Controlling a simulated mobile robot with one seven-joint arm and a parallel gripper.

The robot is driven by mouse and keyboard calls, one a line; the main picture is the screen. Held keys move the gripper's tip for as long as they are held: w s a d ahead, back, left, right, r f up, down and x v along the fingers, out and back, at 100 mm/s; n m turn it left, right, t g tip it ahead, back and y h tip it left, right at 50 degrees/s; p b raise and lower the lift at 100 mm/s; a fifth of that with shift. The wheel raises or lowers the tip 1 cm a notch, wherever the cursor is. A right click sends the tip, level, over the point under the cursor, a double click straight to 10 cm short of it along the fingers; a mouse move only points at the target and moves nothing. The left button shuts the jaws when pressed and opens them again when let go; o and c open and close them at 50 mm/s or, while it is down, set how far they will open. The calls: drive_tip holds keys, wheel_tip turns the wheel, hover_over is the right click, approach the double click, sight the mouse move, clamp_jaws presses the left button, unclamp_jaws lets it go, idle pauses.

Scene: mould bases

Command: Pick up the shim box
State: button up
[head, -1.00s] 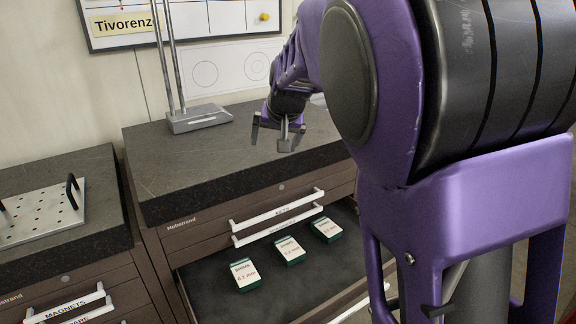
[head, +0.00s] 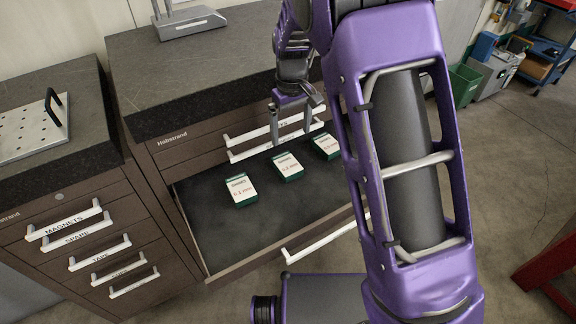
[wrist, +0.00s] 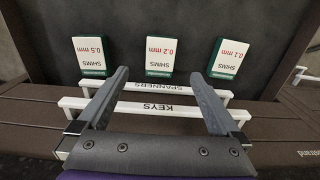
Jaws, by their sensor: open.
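Three white-and-green shim boxes lie in an open drawer (head: 210,215). The left one in the head view is the 0.1 mm box (head: 241,189), also at the right of the wrist view (wrist: 229,57). The middle one is the 0.2 mm box (head: 287,167), which sits at the centre of the wrist view (wrist: 160,55). The right one in the head view is the 0.5 mm box (head: 326,146); it also shows in the wrist view (wrist: 89,57). My gripper (head: 291,137) is open and empty, apart from the boxes. In the wrist view the 0.2 mm box appears ahead, between the fingertip lines.
White handles labelled SPANNERS (wrist: 150,86) and KEYS (wrist: 165,108) stick out from closed drawers above the open one. The cabinet top (head: 200,75) overhangs behind. A second cabinet with a perforated plate (head: 28,130) stands left. The drawer floor around the boxes is clear.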

drive_tip(key=b, duration=0.1)
hover_over(289, 165)
drive_tip(key=f, duration=0.8)
drive_tip(key=shift+s+d, duration=0.25)
drive_tip(key=shift+s, duration=0.05)
drive_tip(key=shift+w+a+f+b, duration=0.15)
drive_tip(key=shift+f+b, duration=0.1)
drive_tip(key=shift+f, duration=1.2)
drive_tip(key=shift+w+a+f+b, duration=0.1)
drive_tip(key=shift+f+b, duration=0.1)
drive_tip(key=shift+f, duration=1.2)
drive_tip(key=c, duration=1.3)
drive_tip(key=shift+r, duration=0.1)
drive_tip(key=shift+c, duration=0.9)
